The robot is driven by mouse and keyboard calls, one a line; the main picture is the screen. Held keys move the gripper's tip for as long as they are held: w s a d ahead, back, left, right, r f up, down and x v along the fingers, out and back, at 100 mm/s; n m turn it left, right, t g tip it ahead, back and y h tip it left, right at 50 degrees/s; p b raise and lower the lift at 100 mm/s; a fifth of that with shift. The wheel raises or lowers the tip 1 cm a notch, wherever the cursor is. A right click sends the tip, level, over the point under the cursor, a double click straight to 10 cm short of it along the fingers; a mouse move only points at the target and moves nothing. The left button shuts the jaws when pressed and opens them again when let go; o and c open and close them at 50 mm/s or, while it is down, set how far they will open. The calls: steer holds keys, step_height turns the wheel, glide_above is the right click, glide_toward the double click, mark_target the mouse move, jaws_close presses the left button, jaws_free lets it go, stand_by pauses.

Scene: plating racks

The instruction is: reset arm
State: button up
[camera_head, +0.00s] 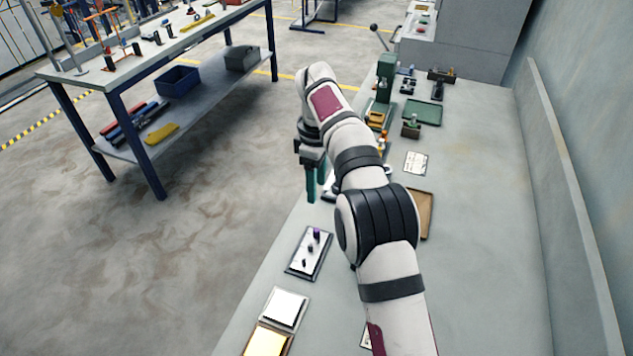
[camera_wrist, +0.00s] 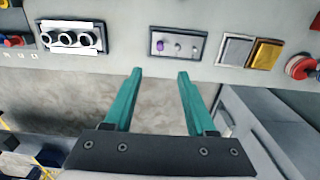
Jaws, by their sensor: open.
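My gripper (camera_head: 317,180) points down near the front edge of the grey workbench (camera_head: 480,230), with teal fingers. In the wrist view, the two fingers of my gripper (camera_wrist: 160,75) stand apart with nothing between them, over the floor just off the bench edge. My white and black arm reaches across the bench in the head view and hides part of it.
A small plate with purple and dark pegs (camera_head: 309,253), a silver plate (camera_head: 284,308) and a gold plate (camera_head: 266,342) lie along the bench edge. A plate with three dark rings (camera_wrist: 71,38) shows in the wrist view. A brown tray (camera_head: 425,213) sits behind my arm.

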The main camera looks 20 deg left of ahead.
steer(key=s+d+r+m+y, duration=0.1)
steer(key=s+d+r+m, duration=0.5)
steer(key=d, duration=0.3)
steer(key=s+d+r+m, duration=0.4)
steer(key=s+d+m, duration=0.25)
steer(key=d, duration=0.35)
steer(key=s+d+f+m, duration=0.3)
steer(key=s+m, duration=0.2)
steer(key=s, duration=0.5)
steer(key=s+d+f+m, duration=0.3)
steer(key=s+m, duration=0.3)
steer(key=s, duration=0.5)
steer(key=shift+d+y, duration=0.3)
steer(key=shift+y, duration=0.1)
